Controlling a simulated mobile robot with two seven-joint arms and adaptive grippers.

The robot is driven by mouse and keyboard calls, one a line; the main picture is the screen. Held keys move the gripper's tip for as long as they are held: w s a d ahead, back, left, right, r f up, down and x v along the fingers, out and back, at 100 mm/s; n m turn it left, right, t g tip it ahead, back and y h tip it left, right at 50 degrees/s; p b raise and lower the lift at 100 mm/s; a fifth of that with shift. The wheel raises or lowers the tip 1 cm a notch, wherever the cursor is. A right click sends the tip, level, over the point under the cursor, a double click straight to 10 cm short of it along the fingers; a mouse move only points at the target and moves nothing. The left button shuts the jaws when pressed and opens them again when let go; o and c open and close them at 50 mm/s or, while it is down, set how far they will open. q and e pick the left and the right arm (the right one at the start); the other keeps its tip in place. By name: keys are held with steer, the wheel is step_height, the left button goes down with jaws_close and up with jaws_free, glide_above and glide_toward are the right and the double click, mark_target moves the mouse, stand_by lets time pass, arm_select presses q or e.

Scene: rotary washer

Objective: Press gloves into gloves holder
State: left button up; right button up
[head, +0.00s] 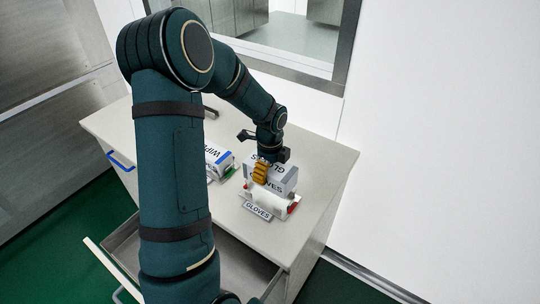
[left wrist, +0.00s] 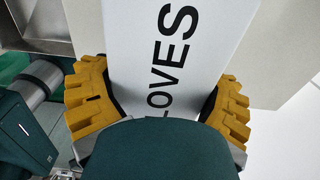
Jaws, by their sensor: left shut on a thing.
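The gloves box (head: 284,176) is white and grey with black GLOVES lettering. It is in my left gripper (head: 262,172), above the gloves holder (head: 290,208). The holder is white with red at its right end and a GLOVES label (head: 258,211) in front. I cannot tell whether the box touches the holder. In the left wrist view the yellow fingers of my left gripper (left wrist: 158,108) are on both sides of the gloves box (left wrist: 160,55). My right gripper is not in view.
A WIPES box (head: 217,156) with blue and green parts stands left of the gloves holder on the cabinet top (head: 325,165). An open drawer (head: 125,245) sticks out below the front edge. A white wall (head: 440,130) stands to the right.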

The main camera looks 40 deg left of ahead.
arm_select(q)
steer(key=shift+w+a+f, duration=0.1)
steer(key=shift+w+a, duration=0.3)
steer(key=shift+w, duration=0.05)
steer(key=shift+s+d+f+b, duration=0.2)
steer(key=shift+f+b, duration=0.1)
steer(key=shift+b, duration=0.1)
step_height(320, 180, down, 6)
steer(key=b, duration=0.4)
steer(key=shift+f+b, duration=0.75)
steer(key=shift+f, duration=0.05)
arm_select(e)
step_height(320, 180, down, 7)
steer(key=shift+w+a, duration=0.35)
arm_select(q)
steer(key=shift+a+r, duration=0.1)
steer(key=shift+r, duration=0.05)
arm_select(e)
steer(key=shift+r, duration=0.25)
arm_select(q)
steer(key=shift+f, duration=0.35)
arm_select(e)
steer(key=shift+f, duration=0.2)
arm_select(q)
steer(key=o, duration=1.1)
